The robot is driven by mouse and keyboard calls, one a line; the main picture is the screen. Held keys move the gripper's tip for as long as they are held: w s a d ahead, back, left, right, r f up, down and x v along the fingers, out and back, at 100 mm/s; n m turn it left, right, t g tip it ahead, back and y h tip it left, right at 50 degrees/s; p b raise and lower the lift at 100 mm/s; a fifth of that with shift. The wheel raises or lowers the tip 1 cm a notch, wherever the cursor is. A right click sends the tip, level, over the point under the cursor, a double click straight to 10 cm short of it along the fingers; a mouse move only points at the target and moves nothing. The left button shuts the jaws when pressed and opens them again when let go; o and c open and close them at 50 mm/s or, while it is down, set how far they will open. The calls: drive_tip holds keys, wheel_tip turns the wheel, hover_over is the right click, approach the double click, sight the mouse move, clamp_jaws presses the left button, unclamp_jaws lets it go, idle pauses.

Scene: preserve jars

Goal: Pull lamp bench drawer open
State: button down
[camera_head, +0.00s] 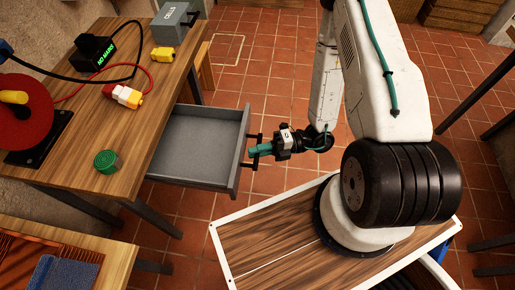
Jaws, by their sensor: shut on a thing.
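The lamp bench (170,75) is a wooden-topped table at the left. Its grey drawer (201,134) is pulled well out from under the top toward my arm, and the part of its inside that shows is empty. The drawer has a dark bar handle (254,138) on its front panel. My gripper (258,149), with teal fingers, is at the drawer front and is shut on the handle. The fingers hide part of the handle.
On the bench stand a grey box marked CELLS (176,22), a black box with a green display (93,52), a red reel (22,110), yellow-ended connectors (124,96) and a green knurled piece (107,161). Another bench (110,262) is at the lower left. Tiled floor (265,85) lies beyond the drawer.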

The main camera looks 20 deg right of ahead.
drive_tip(key=c, duration=1.4)
unclamp_jaws()
drive_tip(key=shift+d, duration=0.1)
drive_tip(key=s+d, duration=0.1)
drive_tip(key=d, duration=0.6)
drive_tip(key=shift+d, duration=0.25)
